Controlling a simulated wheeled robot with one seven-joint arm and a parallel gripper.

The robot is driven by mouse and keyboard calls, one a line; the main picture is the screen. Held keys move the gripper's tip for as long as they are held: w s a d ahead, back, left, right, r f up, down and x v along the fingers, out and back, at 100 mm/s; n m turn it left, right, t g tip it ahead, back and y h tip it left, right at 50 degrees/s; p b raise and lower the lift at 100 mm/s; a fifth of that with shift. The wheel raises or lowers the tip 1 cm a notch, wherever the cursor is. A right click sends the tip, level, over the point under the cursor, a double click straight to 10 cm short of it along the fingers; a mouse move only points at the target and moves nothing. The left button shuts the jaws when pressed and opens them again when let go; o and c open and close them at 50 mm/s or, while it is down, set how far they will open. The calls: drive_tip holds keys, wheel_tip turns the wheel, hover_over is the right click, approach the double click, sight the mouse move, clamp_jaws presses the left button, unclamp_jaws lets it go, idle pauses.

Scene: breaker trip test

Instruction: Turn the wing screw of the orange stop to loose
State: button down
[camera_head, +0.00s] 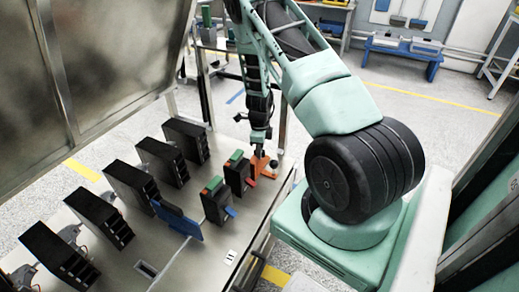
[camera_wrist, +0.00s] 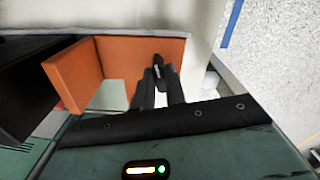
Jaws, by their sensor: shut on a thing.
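The orange stop (camera_wrist: 120,55) fills the upper left of the wrist view, with one face upright on the left and a flat part beside it. In the head view the orange stop (camera_head: 262,164) stands near the far right end of the panel. My gripper (camera_wrist: 160,80) is shut on a small dark wing screw (camera_wrist: 158,62) at the orange stop's right part. The fingers hide most of the screw, so its turn angle cannot be told. In the head view my gripper (camera_head: 258,150) points down at the stop.
Black breakers with green and orange tops (camera_head: 238,172) stand just left of the stop, one with a blue lever (camera_head: 231,212). Several taller black modules (camera_head: 130,185) line the panel (camera_head: 185,265) farther left. A blue plate (camera_head: 178,219) stands among them.

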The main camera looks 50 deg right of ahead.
drive_tip(key=n, duration=0.4)
drive_tip(key=shift+n, duration=0.3)
drive_tip(key=n, duration=0.4)
drive_tip(key=shift+n, duration=0.3)
drive_tip(key=n, duration=0.3)
drive_tip(key=shift+n+b, duration=0.3)
drive_tip(key=n, duration=0.4)
drive_tip(key=shift+r+n, duration=0.1)
drive_tip(key=shift+n, duration=0.2)
drive_tip(key=n, duration=0.4)
drive_tip(key=shift+n, duration=0.3)
drive_tip(key=n, duration=0.3)
drive_tip(key=shift+n+p, duration=0.3)
drive_tip(key=shift+p, duration=0.1)
drive_tip(key=n, duration=0.3)
drive_tip(key=shift+p, duration=0.35)
drive_tip(key=shift+n+p, duration=0.4)
drive_tip(key=shift+n, duration=1.7)
